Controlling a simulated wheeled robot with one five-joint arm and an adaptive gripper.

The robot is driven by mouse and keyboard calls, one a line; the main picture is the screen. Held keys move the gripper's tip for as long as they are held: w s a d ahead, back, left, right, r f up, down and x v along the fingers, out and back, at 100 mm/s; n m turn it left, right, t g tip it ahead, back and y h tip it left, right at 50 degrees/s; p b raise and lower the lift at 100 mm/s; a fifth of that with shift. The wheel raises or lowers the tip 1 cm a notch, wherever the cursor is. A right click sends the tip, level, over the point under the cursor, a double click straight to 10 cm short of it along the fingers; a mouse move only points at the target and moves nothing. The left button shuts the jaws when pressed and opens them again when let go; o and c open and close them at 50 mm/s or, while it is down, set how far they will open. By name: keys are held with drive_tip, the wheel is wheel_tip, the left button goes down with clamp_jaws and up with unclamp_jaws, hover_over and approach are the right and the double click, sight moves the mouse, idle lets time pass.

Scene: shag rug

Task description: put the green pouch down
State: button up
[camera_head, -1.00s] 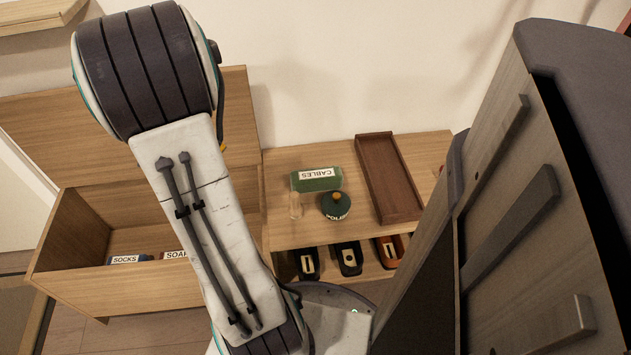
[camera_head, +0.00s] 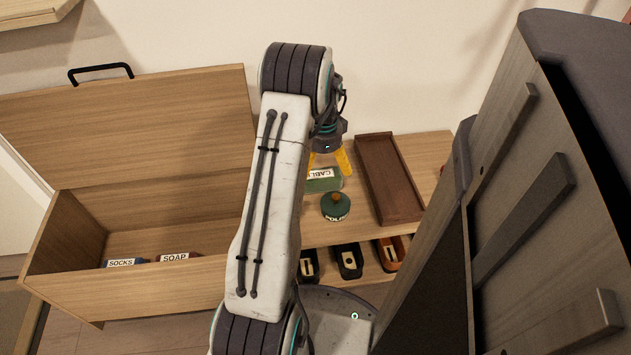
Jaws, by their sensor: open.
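The green pouch (camera_head: 326,185), labelled CABLES, lies on the wooden bench top (camera_head: 363,224) near the wall. My gripper (camera_head: 328,164) is pointed down over it, with its yellow fingers open and apart. The fingers are at the pouch's far side as I see it. I cannot tell whether they touch it. Part of the pouch's left end is hidden by my arm.
A round dark green POLISH tin (camera_head: 335,210) stands just in front of the pouch. A long brown tray (camera_head: 402,207) is to the right. Shoes (camera_head: 348,263) sit on the shelf below. An open wooden chest (camera_head: 130,290) holds SOCKS and SOAP items. A grey cabinet (camera_head: 545,190) blocks the right.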

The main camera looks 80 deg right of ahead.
sight(321, 176)
drive_tip(key=shift+w+f+b, duration=0.15)
drive_tip(key=shift+f+b, duration=0.65)
drive_tip(key=shift+f, duration=0.85)
drive_tip(key=shift+w+f+b, duration=0.15)
drive_tip(key=shift+f+b, duration=0.6)
drive_tip(key=shift+f, duration=0.85)
drive_tip(key=shift+c, duration=0.3)
drive_tip(key=c, duration=1.1)
drive_tip(key=shift+r, duration=0.15)
drive_tip(key=shift+r+p, duration=0.4)
drive_tip(key=shift+r, duration=0.1)
wheel_tip(321, 176, up, 3)
drive_tip(key=shift+r+p, duration=0.2)
drive_tip(key=shift+p, duration=0.65)
drive_tip(key=s+a+r+p, duration=0.1)
drive_tip(key=s+r, duration=0.1)
drive_tip(key=s, duration=0.1)
drive_tip(key=s+a+r+p, duration=0.1)
drive_tip(key=s+a+r, duration=0.1)
drive_tip(key=s, duration=0.2)
drive_tip(key=s+a+r+p, duration=0.1)
drive_tip(key=s+r, duration=0.1)
drive_tip(key=s, duration=0.1)
drive_tip(key=shift+s+a+r, duration=0.2)
drive_tip(key=shift+s+a, duration=0.05)
drive_tip(key=shift+s, duration=0.15)
